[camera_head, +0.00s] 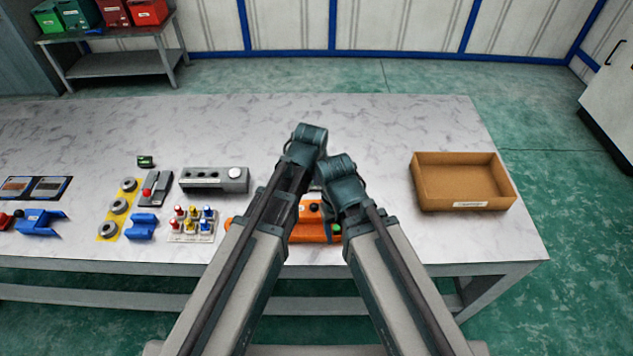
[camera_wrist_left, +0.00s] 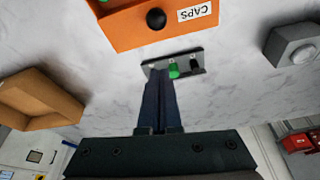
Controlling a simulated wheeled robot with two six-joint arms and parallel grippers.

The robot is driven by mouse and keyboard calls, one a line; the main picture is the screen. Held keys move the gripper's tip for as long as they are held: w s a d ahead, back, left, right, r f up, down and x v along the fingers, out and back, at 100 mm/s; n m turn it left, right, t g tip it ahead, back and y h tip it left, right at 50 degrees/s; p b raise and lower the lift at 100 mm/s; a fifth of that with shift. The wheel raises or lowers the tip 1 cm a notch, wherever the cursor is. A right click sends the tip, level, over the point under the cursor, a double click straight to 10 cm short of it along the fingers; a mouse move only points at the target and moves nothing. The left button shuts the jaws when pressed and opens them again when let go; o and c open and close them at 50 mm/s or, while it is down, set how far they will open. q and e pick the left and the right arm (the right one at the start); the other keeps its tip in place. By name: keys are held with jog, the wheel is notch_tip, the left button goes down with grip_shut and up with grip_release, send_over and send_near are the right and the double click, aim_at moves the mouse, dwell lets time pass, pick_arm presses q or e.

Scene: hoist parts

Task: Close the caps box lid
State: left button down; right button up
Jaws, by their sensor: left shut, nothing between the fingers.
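The caps box (camera_head: 306,232) is orange, with a black knob and a white label. It sits near the table's front edge, largely hidden behind my arms in the head view. In the left wrist view part of the caps box (camera_wrist_left: 150,33) shows upside down at the top, with its CAPS label readable. I cannot tell how its lid stands. My left gripper (camera_wrist_left: 159,74) is shut and empty, pointing at a small grey plate with a green and a black button, apart from the box. My right wrist is close beside the left; its fingers are hidden.
An open brown tray (camera_head: 465,206) stands at the right of the table. To the left are a grey block (camera_head: 214,180), a rack with coloured knobs (camera_head: 191,226), a blue part (camera_head: 142,227) and a yellow strip with rings (camera_head: 107,228). The table's back right is clear.

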aim_at(317, 202)
pick_arm(q)
jog(key=b+x, duration=0.7)
jog(key=x, duration=0.1)
jog(key=shift+f, duration=0.1)
pick_arm(e)
notch_tip(317, 202, down, 8)
jog(key=shift+r, duration=0.1)
pick_arm(q)
jog(key=s, duration=0.2)
jog(key=s+r+p, duration=0.1)
jog(key=shift+s+a, duration=0.3)
jog(key=shift+s, duration=0.05)
pick_arm(e)
jog(key=shift+r, duration=0.55)
pick_arm(q)
jog(key=shift+s+r, duration=0.1)
jog(key=shift+s, duration=0.1)
